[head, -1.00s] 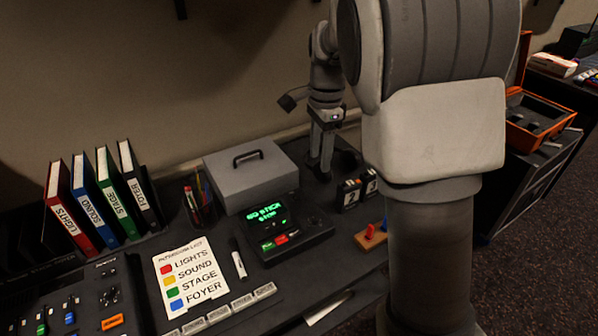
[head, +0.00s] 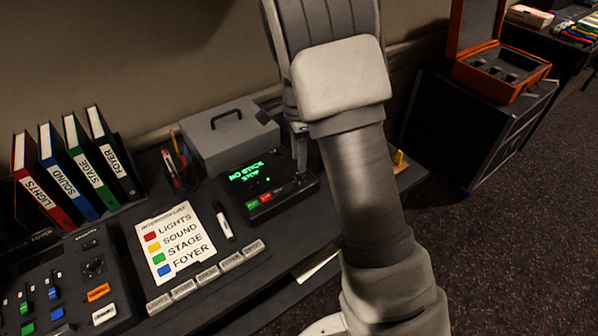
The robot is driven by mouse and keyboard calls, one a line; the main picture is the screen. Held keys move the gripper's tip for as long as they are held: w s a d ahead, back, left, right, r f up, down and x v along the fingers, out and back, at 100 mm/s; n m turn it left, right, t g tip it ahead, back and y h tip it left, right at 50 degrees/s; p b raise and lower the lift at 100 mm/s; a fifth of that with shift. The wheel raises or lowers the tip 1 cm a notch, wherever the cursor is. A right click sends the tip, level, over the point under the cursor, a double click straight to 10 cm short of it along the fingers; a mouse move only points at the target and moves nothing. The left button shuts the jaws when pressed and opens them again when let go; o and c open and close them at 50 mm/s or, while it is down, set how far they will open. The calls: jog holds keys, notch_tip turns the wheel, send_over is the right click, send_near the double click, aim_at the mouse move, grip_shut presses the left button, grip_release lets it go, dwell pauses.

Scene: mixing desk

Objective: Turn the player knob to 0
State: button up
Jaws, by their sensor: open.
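The player (head: 262,208) is a dark box on the desk with a lit green display (head: 246,173) and small green, red and white buttons along its front. The display text seems to read "NO STICK" with a smaller line below. My gripper (head: 301,165) points down at the player's right side, mostly behind my own arm. Only a narrow part of its fingers shows, and it is open. The player knob cannot be made out; the right part of the player's top is by the fingers. I cannot tell whether the fingers touch the knob or are around it.
A grey cash box (head: 228,138) stands behind the player and a pen cup (head: 178,168) to its left. A marker (head: 224,222), a printed list (head: 175,245) and a mixer (head: 65,285) lie further left. An orange case (head: 500,65) sits at the right.

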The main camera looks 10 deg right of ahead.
aim_at(299, 176)
jog(key=shift+s+f+b, duration=0.1)
jog(key=shift+f+b, duration=0.2)
jog(key=shift+f, duration=2.05)
grip_shut()
